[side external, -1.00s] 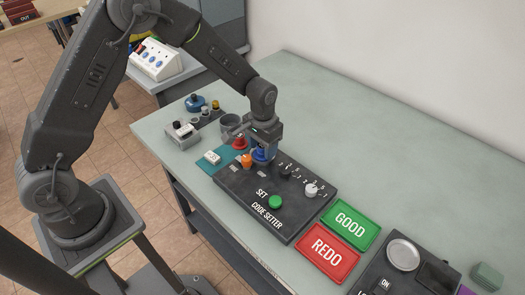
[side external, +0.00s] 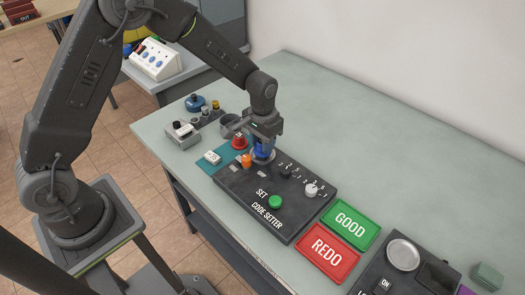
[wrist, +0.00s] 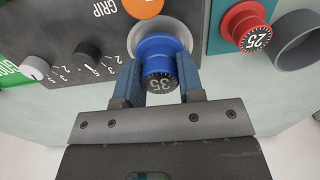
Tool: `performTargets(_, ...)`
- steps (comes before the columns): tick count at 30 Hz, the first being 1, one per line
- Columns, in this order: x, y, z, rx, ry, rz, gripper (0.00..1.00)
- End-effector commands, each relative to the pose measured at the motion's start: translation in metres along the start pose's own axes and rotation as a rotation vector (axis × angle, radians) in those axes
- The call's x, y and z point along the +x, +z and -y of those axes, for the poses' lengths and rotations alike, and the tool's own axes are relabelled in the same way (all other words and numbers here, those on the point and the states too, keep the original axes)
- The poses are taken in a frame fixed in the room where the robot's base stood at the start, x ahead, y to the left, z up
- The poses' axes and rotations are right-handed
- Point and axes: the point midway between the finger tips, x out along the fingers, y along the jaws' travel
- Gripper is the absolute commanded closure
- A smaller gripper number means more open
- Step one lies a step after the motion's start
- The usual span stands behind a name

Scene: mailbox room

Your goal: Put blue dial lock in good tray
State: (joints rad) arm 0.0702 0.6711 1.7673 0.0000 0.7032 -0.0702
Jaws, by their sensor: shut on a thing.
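The blue dial lock (side external: 263,147), marked 35, stands upright over a grey round seat at the far end of the code setter. My gripper (side external: 264,136) is above it, pointing down. In the wrist view the blue lock (wrist: 155,55) is between the two fingers of my gripper (wrist: 156,82), which are shut on it. The pale grey seat shows behind the lock. The good tray (side external: 350,218) is green, flat and lettered GOOD, to the right of the code setter. Nothing lies on it.
The dark code setter (side external: 240,190) has an orange knob (side external: 247,161) beside the lock, a green SET button (side external: 275,202) and a white knob (side external: 311,189). A red dial lock (side external: 239,142) stands close by. The red REDO tray (side external: 326,252) adjoins the good tray.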

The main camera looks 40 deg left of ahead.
Motion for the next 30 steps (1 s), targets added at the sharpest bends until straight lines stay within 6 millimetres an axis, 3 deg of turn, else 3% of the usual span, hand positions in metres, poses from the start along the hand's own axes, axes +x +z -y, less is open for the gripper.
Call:
performTargets(14, -0.027, 0.000, 0.000, 0.000, 0.000, -0.001, 0.89)
performTargets(25, -0.029, 0.000, 0.000, 0.000, 0.000, -0.001, 0.89)
performTargets(30, -0.028, -0.007, -0.018, 0.005, 0.000, -0.001, 0.89)
